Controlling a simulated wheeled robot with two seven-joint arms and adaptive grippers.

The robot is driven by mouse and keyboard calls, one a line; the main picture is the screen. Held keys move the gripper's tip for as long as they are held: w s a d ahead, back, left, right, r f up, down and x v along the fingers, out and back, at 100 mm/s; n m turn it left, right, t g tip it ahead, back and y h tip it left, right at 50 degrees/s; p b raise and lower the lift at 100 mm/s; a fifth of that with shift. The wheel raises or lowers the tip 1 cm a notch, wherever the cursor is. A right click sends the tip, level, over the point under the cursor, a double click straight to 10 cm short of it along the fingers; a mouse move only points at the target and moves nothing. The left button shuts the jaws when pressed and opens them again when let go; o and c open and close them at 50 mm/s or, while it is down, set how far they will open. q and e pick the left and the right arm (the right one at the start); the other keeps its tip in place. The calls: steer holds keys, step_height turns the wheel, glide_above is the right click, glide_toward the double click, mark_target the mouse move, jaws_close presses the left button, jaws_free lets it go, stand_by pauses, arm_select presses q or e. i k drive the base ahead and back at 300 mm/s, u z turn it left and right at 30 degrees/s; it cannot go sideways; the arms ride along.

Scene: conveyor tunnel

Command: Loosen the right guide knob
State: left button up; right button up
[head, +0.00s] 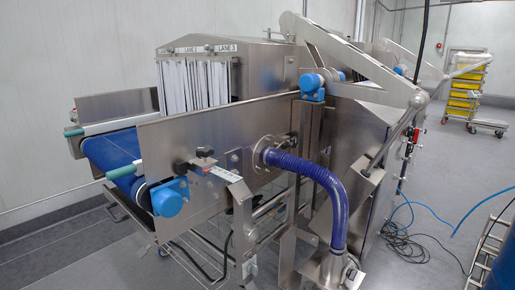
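A stainless conveyor tunnel with a blue belt (110,151) stands across the middle of the head view. On the near side plate (220,130), close to the belt's open end, a small bracket carries a dark knob (181,169) with another dark, flat-topped knob (205,151) just to its right. A pale scale strip (222,174) runs beside them. I cannot tell which of these is the right guide knob, or how tight either is. Neither of my grippers is in view, and nothing touches the knobs.
A blue corrugated hose (325,180) curves down right of the knobs. A blue motor cap (170,197) sits below them. Strip curtains (195,84) hang at the tunnel mouth. Cables (405,244) lie on the right floor. Yellow crates (463,100) stand far back right.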

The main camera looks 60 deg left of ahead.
mark_target(205, 151)
steer(key=z, duration=0.05)
steer(key=i, duration=0.15)
steer(key=u, duration=2.95)
steer(key=i, duration=0.3)
steer(key=z, duration=1.95)
